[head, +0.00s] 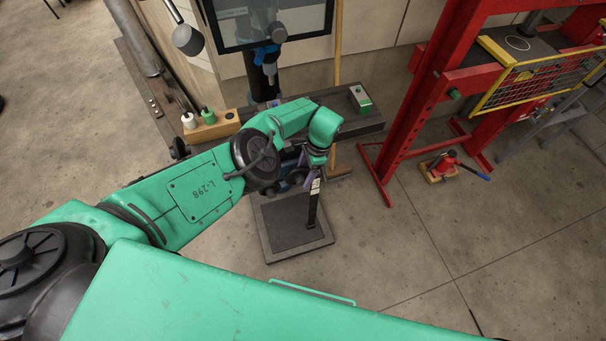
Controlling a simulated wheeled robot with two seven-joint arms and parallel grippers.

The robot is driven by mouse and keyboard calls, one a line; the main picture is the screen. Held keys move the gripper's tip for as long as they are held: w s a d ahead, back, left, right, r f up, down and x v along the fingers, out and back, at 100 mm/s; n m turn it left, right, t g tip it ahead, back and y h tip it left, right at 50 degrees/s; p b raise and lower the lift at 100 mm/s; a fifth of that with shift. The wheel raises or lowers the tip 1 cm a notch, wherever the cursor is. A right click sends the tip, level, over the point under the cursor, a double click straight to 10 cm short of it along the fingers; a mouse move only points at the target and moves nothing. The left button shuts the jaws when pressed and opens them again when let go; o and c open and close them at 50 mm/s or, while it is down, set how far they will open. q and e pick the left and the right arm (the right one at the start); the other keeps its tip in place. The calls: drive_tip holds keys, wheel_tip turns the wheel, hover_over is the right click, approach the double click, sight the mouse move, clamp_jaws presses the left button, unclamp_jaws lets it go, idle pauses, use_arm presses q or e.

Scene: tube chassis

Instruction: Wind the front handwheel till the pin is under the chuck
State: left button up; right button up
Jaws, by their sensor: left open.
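The drill press stands at top centre with its dark chuck (270,70) pointing down below a blue part. A long dark table (372,124) lies under it, largely covered by my left arm. My left gripper (312,212) hangs from the wrist, open, in front of the table and above the floor plate. Dark rounded parts just left of the gripper lie partly behind my arm; I cannot tell whether they are the front handwheel. I cannot make out the pin; my arm covers the area below the chuck. My right gripper is not in view.
A wooden block (212,128) with white and green bottles sits at the table's left. A grey and green box (360,98) lies on its right. A dark base plate (292,232) is on the floor below.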

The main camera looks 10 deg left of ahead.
use_arm(q)
drive_tip(key=p+v, duration=0.3)
drive_tip(key=v, duration=0.9)
drive_tip(key=shift+d+r, duration=0.1)
